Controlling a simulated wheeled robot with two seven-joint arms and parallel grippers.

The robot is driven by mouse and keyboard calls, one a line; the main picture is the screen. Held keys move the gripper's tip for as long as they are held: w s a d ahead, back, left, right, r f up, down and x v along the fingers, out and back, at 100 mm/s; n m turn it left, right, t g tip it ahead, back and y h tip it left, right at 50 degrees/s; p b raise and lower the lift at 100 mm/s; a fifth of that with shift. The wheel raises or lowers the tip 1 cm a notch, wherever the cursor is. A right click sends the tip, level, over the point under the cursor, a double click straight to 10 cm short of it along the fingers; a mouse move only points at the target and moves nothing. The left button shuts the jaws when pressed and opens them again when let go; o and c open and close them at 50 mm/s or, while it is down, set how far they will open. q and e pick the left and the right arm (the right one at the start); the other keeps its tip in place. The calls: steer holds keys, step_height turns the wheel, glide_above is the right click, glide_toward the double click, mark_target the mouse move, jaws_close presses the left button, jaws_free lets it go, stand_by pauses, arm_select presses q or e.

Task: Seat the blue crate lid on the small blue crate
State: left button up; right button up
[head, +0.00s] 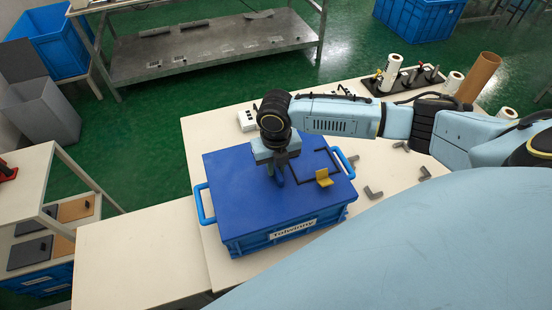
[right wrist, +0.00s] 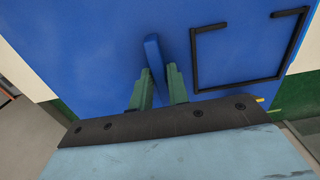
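The blue crate lid (head: 242,185) is a flat dark-blue panel, lying over the small blue crate (head: 290,235) with its edges roughly in line. I cannot tell whether it is fully down all round. The crate has a white label on its front and light-blue side handles. My right gripper (head: 278,178) is over the lid's middle. In the right wrist view, its green fingers (right wrist: 159,75) stand close on both sides of the lid's upright blue grip (right wrist: 153,52) and appear shut on it. My left gripper is not in view.
Grey pieces (head: 373,193) lie right of the crate. A dark rack with white rolls (head: 390,72) stands behind. The pale table (head: 135,255) is clear at left.

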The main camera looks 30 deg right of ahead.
steer(key=o, duration=0.4)
step_height(320, 180, up, 14)
steer(key=shift+f+p, duration=0.25)
steer(key=shift+p, duration=0.1)
steer(key=shift+s, duration=0.1)
stand_by(0.4)
